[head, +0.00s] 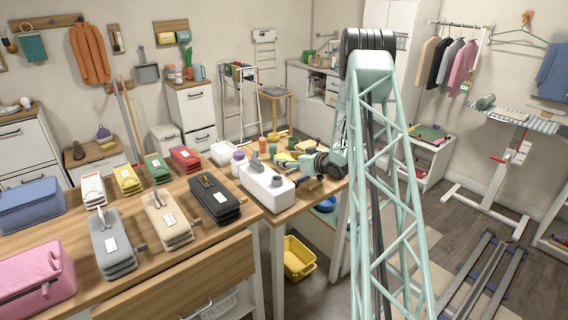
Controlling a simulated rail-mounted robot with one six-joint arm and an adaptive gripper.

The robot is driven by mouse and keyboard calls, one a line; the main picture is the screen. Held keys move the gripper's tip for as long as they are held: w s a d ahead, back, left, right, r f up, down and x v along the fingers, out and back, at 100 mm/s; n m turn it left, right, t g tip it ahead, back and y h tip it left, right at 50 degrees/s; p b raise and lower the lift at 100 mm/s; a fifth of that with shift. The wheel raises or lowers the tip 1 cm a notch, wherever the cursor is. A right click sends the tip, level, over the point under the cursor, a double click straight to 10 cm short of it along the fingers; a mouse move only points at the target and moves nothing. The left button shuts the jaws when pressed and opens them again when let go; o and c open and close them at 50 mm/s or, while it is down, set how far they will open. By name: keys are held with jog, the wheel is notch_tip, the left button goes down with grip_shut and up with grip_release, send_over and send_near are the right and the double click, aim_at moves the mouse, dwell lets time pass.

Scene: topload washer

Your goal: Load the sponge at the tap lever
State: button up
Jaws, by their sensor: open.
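A white basin-like unit (262,196) stands at the right part of the wooden worktop. A grey upright fitting (255,160) on its top may be the tap, but the lever is too small to make out. A small yellow-green piece (286,157) lies behind the unit among other small items; I cannot tell whether it is the sponge.
Several coloured folded stacks, such as a grey one (113,245), cover the worktop to the left. A pink case (38,280) and a blue case (30,205) stand at far left. Small bottles and a white tub (222,153) crowd behind the unit. A yellow basket (298,258) is below.

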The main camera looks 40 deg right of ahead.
jog(key=shift+x, duration=1.15)
jog(key=shift+c, duration=0.7)
jog(key=c, duration=0.7)
jog(key=shift+c, duration=0.2)
